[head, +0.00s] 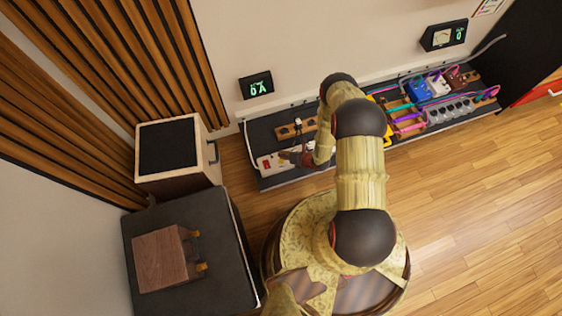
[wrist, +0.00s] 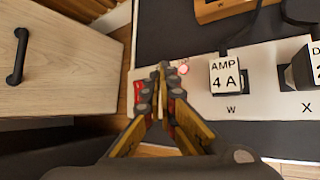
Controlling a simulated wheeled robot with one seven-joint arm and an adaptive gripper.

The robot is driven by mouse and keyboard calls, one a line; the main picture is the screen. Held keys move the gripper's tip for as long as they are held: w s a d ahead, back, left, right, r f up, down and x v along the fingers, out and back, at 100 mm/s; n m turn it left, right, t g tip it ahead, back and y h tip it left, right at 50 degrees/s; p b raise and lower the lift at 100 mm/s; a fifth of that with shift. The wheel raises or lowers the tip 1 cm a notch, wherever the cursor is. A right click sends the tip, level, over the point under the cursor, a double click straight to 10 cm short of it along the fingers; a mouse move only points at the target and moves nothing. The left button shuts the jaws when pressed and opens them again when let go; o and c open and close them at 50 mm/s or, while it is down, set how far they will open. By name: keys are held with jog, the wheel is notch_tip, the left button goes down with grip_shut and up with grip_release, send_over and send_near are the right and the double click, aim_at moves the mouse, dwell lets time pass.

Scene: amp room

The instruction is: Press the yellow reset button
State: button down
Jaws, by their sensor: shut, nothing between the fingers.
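My gripper (wrist: 161,72) is shut and empty, its fingertips over the left end of a white panel (wrist: 202,100) in the wrist view. In the head view my gripper (head: 297,157) is small and low over the same white panel (head: 266,165). A small round red-and-white part (wrist: 183,69) shows just right of the fingertips. A red part (wrist: 138,91) shows left of the fingers, partly covered. I cannot clearly make out a yellow button; the fingers hide part of the panel. Whether the tips touch the panel is unclear.
A block marked AMP 4 A (wrist: 227,77) stands on the panel right of my gripper, with another block (wrist: 305,70) beyond. A wooden cabinet (wrist: 66,70) is close on the left. In the head view, cabled pedals (head: 440,85) fill the board's right part; the wood floor (head: 475,170) is clear.

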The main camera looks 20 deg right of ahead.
jog(key=shift+f, duration=0.5)
jog(key=shift+f, duration=0.1)
dwell(1.1)
jog(key=shift+f, duration=0.3)
jog(key=shift+f, duration=0.45)
dwell(0.6)
dwell(0.4)
jog(key=shift+r+p, duration=0.55)
jog(key=shift+r, duration=0.3)
jog(key=shift+r+p, duration=1.7)
jog(key=shift+r, duration=0.85)
